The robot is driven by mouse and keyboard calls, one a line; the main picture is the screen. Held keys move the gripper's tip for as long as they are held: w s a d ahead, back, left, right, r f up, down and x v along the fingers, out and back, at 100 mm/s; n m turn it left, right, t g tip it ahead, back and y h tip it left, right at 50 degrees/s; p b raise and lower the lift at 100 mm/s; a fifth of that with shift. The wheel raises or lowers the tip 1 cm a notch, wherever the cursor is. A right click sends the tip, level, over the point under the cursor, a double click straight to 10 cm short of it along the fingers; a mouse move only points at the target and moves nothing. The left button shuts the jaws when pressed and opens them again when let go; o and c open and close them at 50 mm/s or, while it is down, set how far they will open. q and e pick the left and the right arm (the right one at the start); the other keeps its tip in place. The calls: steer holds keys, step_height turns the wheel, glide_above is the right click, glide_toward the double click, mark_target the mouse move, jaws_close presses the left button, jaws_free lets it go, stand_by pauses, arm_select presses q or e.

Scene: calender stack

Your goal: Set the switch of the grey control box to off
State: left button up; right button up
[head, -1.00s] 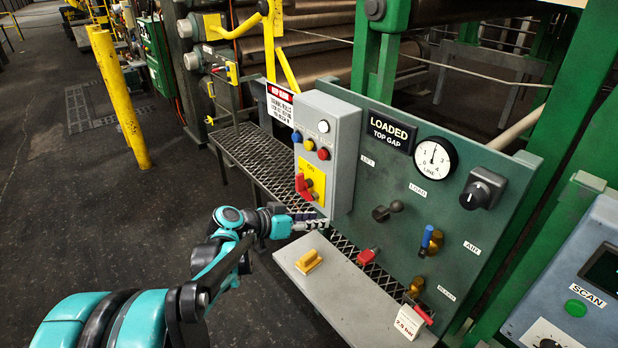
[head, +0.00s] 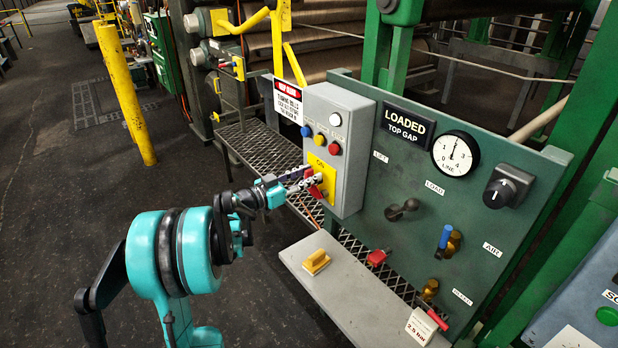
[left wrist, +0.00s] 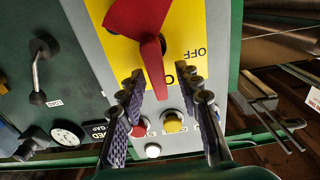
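The grey control box (head: 352,150) stands on the left part of the green panel. Its yellow plate (head: 329,172) carries a red switch handle (head: 316,192), partly hidden by my left gripper (head: 310,179) in the head view. In the left wrist view, the red handle (left wrist: 152,65) hangs down from the upper edge, its narrow end between the spread fingers of my left gripper (left wrist: 163,84). Gaps show on both sides of the handle. The word OFF (left wrist: 192,53) reads upside down on the yellow plate, right of the handle. My right gripper is out of view.
Blue, white, yellow and red buttons (head: 334,149) sit above the switch. Below is a grey shelf (head: 355,290) with a yellow-handled block (head: 316,262). The panel also has a gauge (head: 455,153), a black knob (head: 507,186) and several valve levers.

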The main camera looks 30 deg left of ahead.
arm_select(q)
steer(key=shift+w+d, duration=0.1)
steer(key=shift+w, duration=0.15)
jaws_close()
steer(key=n, duration=0.2)
steer(key=a+n, duration=0.1)
steer(key=n, duration=0.1)
steer(key=shift+w+f, duration=0.1)
steer(key=shift+w, duration=0.1)
steer(key=n, duration=0.2)
steer(key=a+n, duration=0.1)
steer(key=shift+w+f+n, duration=0.15)
steer(key=shift+f+n, duration=0.1)
steer(key=shift+n, duration=0.05)
steer(key=shift+w+a+f+n+b, duration=0.15)
steer(key=shift+f+n, duration=0.3)
steer(key=shift+n, duration=1.3)
steer(key=shift+a+f+n+b, duration=0.2)
steer(key=shift+f+n, duration=0.25)
steer(key=shift+n, duration=1.25)
steer(key=shift+w+a+f+n+b, duration=0.15)
steer(key=shift+f+n, duration=0.3)
steer(key=shift+n, duration=1.3)
